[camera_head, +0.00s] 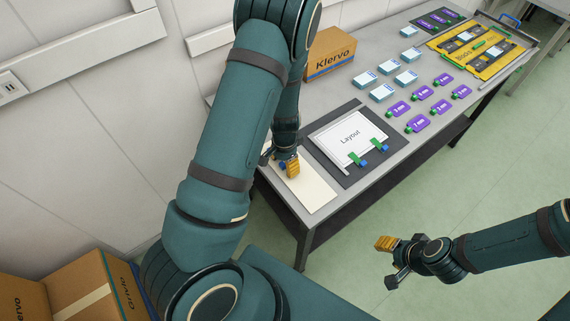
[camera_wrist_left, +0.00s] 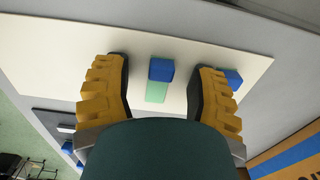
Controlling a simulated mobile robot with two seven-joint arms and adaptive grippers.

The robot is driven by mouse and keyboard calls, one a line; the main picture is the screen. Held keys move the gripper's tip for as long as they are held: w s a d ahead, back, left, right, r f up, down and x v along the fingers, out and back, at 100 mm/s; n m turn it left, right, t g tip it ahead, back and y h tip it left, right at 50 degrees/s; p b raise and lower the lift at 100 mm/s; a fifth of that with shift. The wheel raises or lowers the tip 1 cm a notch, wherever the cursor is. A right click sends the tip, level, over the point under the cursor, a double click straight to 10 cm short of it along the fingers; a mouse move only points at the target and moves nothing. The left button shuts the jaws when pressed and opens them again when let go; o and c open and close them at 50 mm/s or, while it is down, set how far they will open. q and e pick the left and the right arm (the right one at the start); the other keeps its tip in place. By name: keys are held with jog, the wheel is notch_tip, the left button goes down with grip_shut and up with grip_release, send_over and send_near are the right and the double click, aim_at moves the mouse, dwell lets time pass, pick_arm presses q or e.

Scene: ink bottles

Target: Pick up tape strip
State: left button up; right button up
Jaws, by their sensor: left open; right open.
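My left gripper (camera_head: 287,166) is over the cream board (camera_head: 312,194) at the table's near left end. In the left wrist view its two yellow fingers are apart, with a tape strip (camera_wrist_left: 156,92), green with a blue end, between them on the cream board. I cannot tell whether they touch it. A second strip (camera_wrist_left: 234,80) with a blue end is partly hidden by the right-hand finger. In the head view my left gripper hides both. My right gripper (camera_head: 387,263) is open and empty above the floor.
The white Layout board (camera_head: 345,134) lies on a dark mat beside the cream board. Several purple tags (camera_head: 415,124), pale blue boxes (camera_head: 383,92) and a yellow tray (camera_head: 490,67) are further along the table. A Klervo box (camera_head: 331,54) stands by the wall.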

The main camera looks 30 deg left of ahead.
pick_arm(q)
jog(key=c, duration=0.8)
jog(key=shift+r, duration=0.15)
